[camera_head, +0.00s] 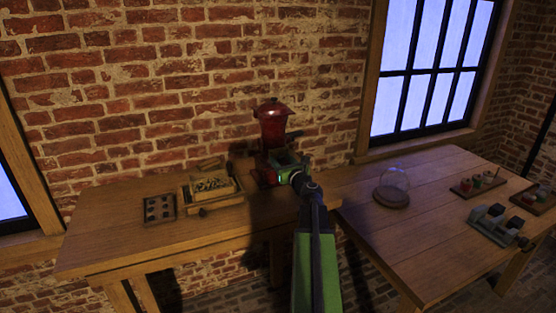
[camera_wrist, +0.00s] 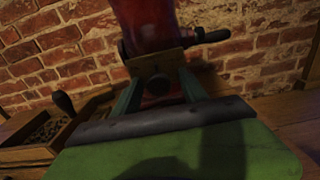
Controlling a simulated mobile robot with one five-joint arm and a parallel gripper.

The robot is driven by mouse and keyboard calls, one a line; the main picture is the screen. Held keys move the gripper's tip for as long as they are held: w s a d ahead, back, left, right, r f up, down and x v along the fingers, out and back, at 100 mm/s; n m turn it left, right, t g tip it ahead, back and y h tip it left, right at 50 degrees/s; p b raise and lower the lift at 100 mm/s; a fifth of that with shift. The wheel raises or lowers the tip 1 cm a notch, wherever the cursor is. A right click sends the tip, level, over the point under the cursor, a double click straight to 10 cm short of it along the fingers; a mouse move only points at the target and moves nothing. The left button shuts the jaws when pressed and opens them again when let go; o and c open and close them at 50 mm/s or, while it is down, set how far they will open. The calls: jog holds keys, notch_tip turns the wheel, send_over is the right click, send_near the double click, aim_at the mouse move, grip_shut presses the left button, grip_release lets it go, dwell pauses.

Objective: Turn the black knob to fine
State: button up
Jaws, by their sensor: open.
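A black handle (camera_wrist: 213,36) sticks out to the right of the body. I see no readable "fine" mark. In the head view my gripper (camera_head: 287,177) hides the grinder's lower front.
Left of the grinder are a wooden box (camera_head: 238,203) with grainy contents and a dark plate with holes (camera_head: 150,208). The right table (camera_head: 350,212) holds a glass dome (camera_head: 395,181) and several small blocks on trays. The left table's front is clear.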

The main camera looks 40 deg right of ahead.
grip_shut()
jog(key=shift+d, duration=0.1)
dwell(0.4)
jog(key=shift+n, duration=0.3)
dwell(0.4)
jog(key=shift+n, duration=0.4)
jog(key=n, duration=1)
jog(key=shift+n, duration=0.4)
